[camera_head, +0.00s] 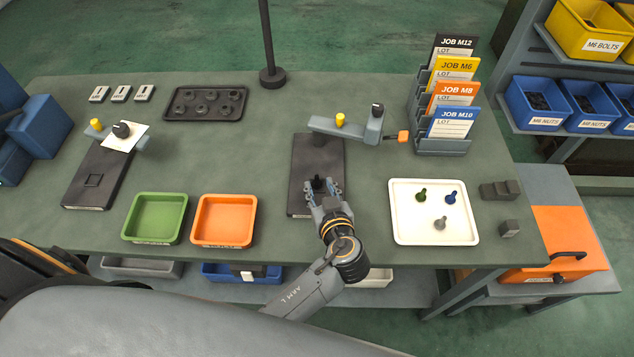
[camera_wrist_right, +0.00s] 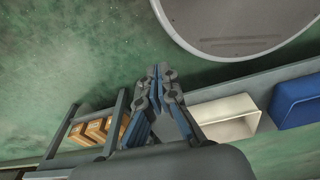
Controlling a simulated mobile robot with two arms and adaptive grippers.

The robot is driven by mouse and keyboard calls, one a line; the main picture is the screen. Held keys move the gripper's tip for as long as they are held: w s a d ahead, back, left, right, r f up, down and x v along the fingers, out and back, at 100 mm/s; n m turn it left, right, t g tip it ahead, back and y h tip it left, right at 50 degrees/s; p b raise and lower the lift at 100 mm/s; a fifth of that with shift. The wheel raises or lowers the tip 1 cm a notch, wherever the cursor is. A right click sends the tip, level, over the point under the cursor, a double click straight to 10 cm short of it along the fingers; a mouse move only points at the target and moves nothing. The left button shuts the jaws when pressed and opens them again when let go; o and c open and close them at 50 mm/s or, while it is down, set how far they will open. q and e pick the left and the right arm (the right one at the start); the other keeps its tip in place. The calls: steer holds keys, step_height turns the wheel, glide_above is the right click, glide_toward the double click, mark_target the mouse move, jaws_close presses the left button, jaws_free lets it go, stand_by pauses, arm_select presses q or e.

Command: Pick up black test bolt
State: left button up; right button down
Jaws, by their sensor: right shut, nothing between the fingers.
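A small black bolt-like piece (camera_head: 318,183) shows at the dark base plate of the right-hand fixture (camera_head: 304,154). My left gripper (camera_head: 323,188) reaches over the front of this plate. Its fingers look spread, one on each side of the black piece; I cannot tell whether they touch it. The piece's lower part is hidden by the gripper. My right gripper (camera_wrist_right: 160,72) shows in the right wrist view, shut and empty, away from the bench top. A white tray (camera_head: 402,235) holds a green bolt (camera_head: 420,195), a blue bolt (camera_head: 449,197) and a grey bolt (camera_head: 440,223).
A green bin (camera_head: 155,241) and an orange bin (camera_head: 224,243) stand left of my left arm. The fixture's arm (camera_head: 345,130) overhangs behind the gripper. Dark blocks (camera_head: 500,189) lie right of the tray. A job card rack (camera_head: 442,146) and a post (camera_head: 272,76) stand farther back.

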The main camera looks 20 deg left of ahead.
mark_target(317, 181)
arm_select(q)
steer(key=x, duration=0.2)
steer(key=shift+w+a+f, duration=0.1)
steer(key=shift+w+f, duration=0.1)
steer(key=shift+w, duration=0.05)
steer(key=shift+w+a+f, duration=0.1)
steer(key=shift+w+a, duration=0.05)
steer(key=shift+w, duration=0.05)
steer(key=shift+s, duration=0.1)
steer(key=shift+c, duration=1)
jaws_close()
arm_select(e)
steer(key=shift+s+d+f, duration=0.1)
steer(key=shift+s+f, duration=0.05)
steer(key=shift+s, duration=0.3)
steer(key=shift+s+d+f, duration=0.1)
steer(key=shift+s, duration=0.35)
steer(key=shift+w, duration=0.1)
